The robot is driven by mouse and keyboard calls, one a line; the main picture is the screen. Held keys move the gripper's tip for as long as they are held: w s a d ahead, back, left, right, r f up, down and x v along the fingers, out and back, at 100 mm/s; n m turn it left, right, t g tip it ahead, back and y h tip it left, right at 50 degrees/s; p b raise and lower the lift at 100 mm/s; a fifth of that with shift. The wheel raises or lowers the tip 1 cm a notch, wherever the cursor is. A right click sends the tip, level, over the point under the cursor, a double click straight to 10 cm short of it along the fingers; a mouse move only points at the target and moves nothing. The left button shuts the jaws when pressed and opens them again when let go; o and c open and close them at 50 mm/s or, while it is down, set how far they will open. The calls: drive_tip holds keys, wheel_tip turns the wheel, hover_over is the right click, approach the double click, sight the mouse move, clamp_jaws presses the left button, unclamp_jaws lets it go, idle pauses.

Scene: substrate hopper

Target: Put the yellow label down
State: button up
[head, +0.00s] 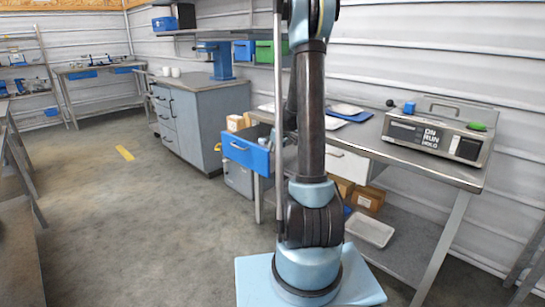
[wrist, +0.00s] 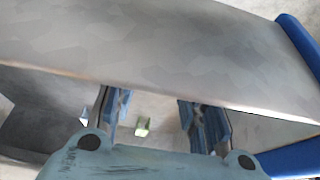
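No yellow label can be made out for certain. A flat yellow strip (head: 124,152) lies on the floor at the left in the head view; I cannot tell whether it is a label or a floor marking. A small yellow spot (head: 217,147) shows by the grey cabinet. In the wrist view my gripper (wrist: 160,112) has its two fingers well apart, with nothing held between them. A small pale green-white piece (wrist: 142,126) shows in the gap, seemingly beyond the fingers.
A grey slab (wrist: 150,45) with blue parts (wrist: 298,45) at its right lies ahead of the fingers. The workbench (head: 450,172) carries a control box (head: 438,135). A blue drawer (head: 245,150) sticks out beside my arm. Open floor (head: 130,220) lies left.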

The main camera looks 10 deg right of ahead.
drive_tip(key=shift+r, duration=0.1)
drive_tip(key=shift+r, duration=0.3)
drive_tip(key=v, duration=1.2)
drive_tip(key=s+a+r+m, duration=0.1)
drive_tip(key=s+a+r, duration=0.15)
drive_tip(key=s, duration=0.75)
drive_tip(key=s+f+m+h, duration=0.1)
drive_tip(key=s+f+m, duration=0.2)
drive_tip(key=s, duration=1.2)
drive_tip(key=s+a+f+m+g+h, duration=0.1)
drive_tip(key=s+f+m, duration=0.2)
drive_tip(key=s, duration=1.2)
wheel_tip(320, 180, down, 3)
drive_tip(key=shift+r+h, duration=0.15)
drive_tip(key=shift+h, duration=0.15)
drive_tip(key=shift+a, duration=0.1)
drive_tip(key=shift+w+f, duration=0.2)
drive_tip(key=shift+w, duration=0.15)
